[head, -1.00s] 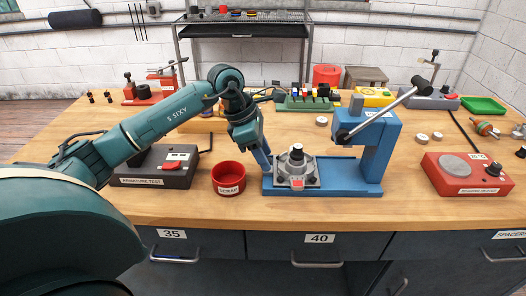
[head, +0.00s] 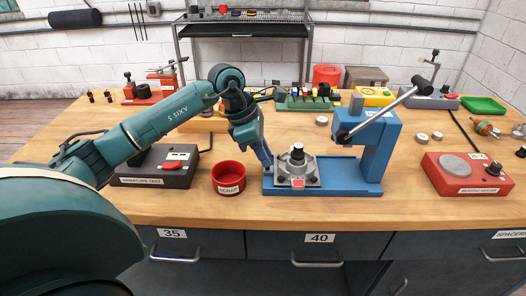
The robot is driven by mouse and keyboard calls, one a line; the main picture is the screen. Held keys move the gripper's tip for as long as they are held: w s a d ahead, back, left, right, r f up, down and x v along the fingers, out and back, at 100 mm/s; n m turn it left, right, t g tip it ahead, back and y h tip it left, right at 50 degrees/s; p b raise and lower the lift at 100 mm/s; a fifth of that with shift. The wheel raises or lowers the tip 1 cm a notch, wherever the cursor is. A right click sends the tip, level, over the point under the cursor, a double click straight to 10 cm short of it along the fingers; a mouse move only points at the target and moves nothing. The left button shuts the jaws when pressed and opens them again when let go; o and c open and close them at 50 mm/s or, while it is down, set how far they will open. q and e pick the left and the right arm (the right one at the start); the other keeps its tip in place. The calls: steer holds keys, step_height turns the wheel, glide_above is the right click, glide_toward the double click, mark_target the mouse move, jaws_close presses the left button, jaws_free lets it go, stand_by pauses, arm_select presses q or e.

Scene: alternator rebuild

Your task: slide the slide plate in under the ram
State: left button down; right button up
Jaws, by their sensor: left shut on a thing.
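The blue press (head: 372,150) stands on the bench, with its long lever (head: 405,97) raised to the upper right. Its ram (head: 357,104) shows as a grey block at the top of the head. On the left part of the press's blue base, the slide plate (head: 298,183) carries a grey housing (head: 297,168) with a dark-topped centre post. They sit left of the head, not under it. My left gripper (head: 268,166) reaches down at the plate's left end and is shut on it; the fingertips are small and partly hidden. My right gripper is out of view.
A red scrap bowl (head: 228,178) stands just left of the press, close to my left gripper. A dark armature tester (head: 155,167) is farther left. A red bearing heater (head: 467,174) is at the right. Bare bench lies in front of the press.

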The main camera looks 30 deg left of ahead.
arm_select(q)
glide_above(318, 169)
steer(key=s+a, duration=0.1)
steer(key=a, duration=0.1)
steer(key=shift+s+d+b, duration=0.1)
steer(key=shift+d+b, duration=0.05)
steer(key=shift+b, duration=0.15)
steer(key=shift+r, duration=0.1)
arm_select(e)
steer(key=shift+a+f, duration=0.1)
arm_select(q)
steer(key=c, duration=1.7)
jaws_free()
steer(key=o, duration=0.3)
steer(key=shift+d, duration=0.15)
steer(key=shift+o, duration=0.7)
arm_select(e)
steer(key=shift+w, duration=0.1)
arm_select(q)
steer(key=shift+a+r, duration=0.3)
steer(key=shift+r, duration=0.05)
steer(key=v, duration=1.2)
steer(key=shift+s+b, duration=0.2)
steer(key=shift+b, duration=0.2)
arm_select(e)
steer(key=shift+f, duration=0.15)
